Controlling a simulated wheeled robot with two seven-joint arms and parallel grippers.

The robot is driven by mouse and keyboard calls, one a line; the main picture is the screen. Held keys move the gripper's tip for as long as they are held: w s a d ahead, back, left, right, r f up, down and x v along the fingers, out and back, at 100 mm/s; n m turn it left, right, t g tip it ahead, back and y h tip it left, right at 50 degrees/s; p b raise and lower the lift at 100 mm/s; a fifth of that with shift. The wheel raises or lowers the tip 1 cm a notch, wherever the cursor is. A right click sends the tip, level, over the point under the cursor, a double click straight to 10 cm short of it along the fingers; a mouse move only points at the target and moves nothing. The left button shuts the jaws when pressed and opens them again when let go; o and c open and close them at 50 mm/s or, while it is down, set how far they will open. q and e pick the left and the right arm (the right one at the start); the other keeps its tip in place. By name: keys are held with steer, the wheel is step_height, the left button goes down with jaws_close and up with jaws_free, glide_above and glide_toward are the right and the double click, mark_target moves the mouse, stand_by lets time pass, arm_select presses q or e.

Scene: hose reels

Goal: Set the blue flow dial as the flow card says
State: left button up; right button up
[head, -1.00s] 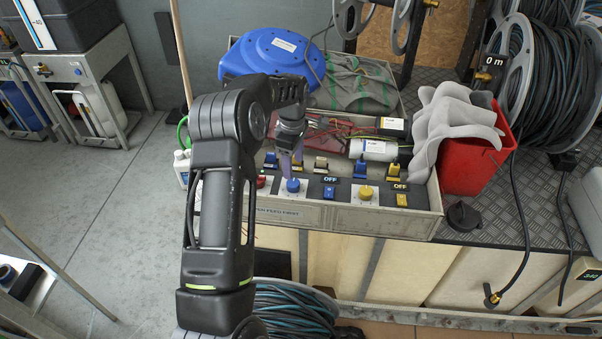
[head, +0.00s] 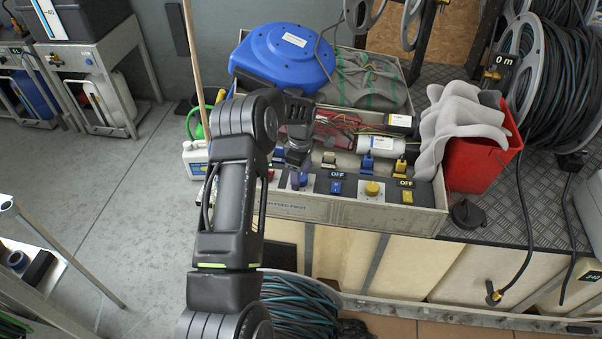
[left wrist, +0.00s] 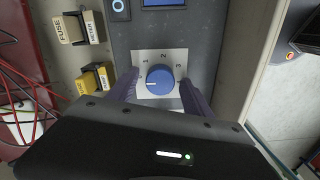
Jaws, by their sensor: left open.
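The blue flow dial (left wrist: 159,79) sits on a white plate (left wrist: 173,60) marked 1, 2 and 3 in the left wrist view. A short white mark shows on the dial's left side, away from the 2 at the top. My left gripper (left wrist: 159,94) is open, with one finger on each side of the dial; I cannot tell whether they touch it. In the head view my left gripper (head: 298,168) points down over the dial (head: 301,179), which it partly hides. I cannot make out a flow card. My right gripper is not in view.
Beside the dial are a blue switch (head: 336,187) under an OFF label, a yellow dial (head: 372,188) and a yellow switch (head: 407,197). Fuses and red wires lie behind. A red bin (head: 478,160) with grey cloth stands right. A blue reel (head: 283,55) is at the back.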

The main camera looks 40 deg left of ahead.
arm_select(q)
jaws_close()
stand_by(0.7)
